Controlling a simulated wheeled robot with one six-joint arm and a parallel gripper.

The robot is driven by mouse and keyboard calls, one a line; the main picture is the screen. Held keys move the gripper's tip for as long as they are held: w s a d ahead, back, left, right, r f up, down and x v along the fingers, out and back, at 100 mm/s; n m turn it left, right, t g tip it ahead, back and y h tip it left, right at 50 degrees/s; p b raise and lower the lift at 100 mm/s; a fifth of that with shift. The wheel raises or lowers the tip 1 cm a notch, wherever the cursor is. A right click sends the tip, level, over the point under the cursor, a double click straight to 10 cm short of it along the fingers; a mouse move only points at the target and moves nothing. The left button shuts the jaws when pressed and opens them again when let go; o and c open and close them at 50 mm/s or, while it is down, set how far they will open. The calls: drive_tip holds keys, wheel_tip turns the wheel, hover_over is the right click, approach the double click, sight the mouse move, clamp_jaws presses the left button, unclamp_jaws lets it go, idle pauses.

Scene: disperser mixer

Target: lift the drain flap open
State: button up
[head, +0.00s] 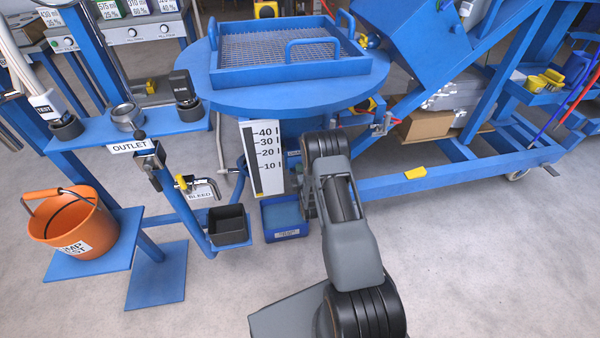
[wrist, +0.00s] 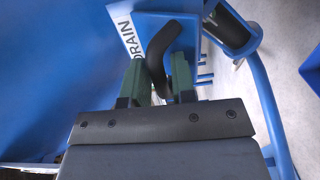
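In the wrist view, a dark curved handle (wrist: 160,50) stands out beside a white strip lettered DRAIN (wrist: 128,36) on a blue surface. My gripper (wrist: 158,66) has its two green fingers on either side of this handle, with the handle's lower end between them. Whether both fingers press on it I cannot tell. The flap's edges are not clear in this view. In the head view, my arm covers the gripper, and I cannot make out the handle there.
A round blue table (head: 225,84) carries a mesh tray (head: 270,76). A level scale (head: 264,160) and a blue bin (head: 284,216) stand left of my arm. The OUTLET stand (head: 128,147) and an orange bucket (head: 62,222) are farther left. A blue tube (wrist: 264,95) runs right of the fingers.

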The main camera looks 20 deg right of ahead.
drive_tip(key=shift+w, duration=0.2)
drive_tip(key=shift+c, duration=0.4)
clamp_jaws()
drive_tip(key=shift+r, duration=0.1)
